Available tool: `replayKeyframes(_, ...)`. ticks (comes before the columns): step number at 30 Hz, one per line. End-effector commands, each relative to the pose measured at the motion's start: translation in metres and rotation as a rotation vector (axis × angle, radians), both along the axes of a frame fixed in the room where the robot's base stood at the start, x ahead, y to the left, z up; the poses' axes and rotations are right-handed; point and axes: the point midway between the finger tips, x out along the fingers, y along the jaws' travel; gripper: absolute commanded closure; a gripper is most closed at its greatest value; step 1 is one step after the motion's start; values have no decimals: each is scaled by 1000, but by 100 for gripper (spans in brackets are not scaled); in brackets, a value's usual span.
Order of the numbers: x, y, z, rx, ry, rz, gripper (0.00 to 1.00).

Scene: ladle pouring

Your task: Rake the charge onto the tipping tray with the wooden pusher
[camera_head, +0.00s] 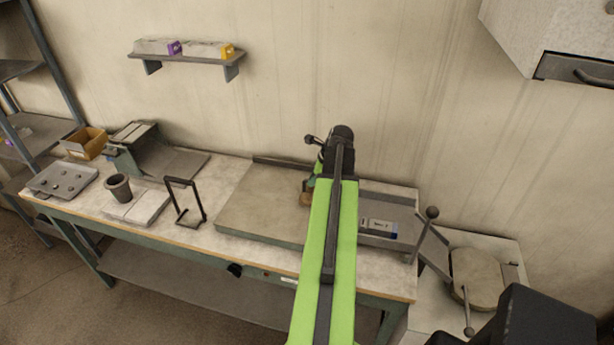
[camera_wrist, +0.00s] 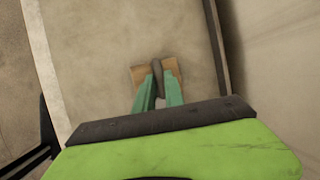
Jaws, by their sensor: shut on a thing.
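My gripper (camera_wrist: 157,100) has its green fingers shut on the wooden pusher. In the wrist view the pusher's brown wood (camera_wrist: 142,74) shows on both sides of the fingertips, over the beige slab; I cannot tell if it touches. In the head view only a bit of the pusher (camera_head: 306,199) shows beside my arm, over the right part of the slab (camera_head: 260,205). The grey tipping tray (camera_head: 408,216) is right of the slab, partly behind my arm. A white and blue labelled piece (camera_head: 379,227) is on it. I cannot make out a separate charge.
A lever with a dark knob (camera_head: 432,212) stands at the tray's right, near a round beige lid (camera_head: 477,272). Left on the bench are a black wire stand (camera_head: 187,203), a dark cup (camera_head: 118,187) and a metal plate (camera_head: 62,180). A raised strip (camera_head: 284,162) edges the slab's back.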

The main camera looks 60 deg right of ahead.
Motion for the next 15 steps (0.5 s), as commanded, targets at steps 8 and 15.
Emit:
replayKeyframes(8,-25,-8,0,0,0,-1,100)
replayKeyframes(15,-46,-14,0,0,0,-1,100)
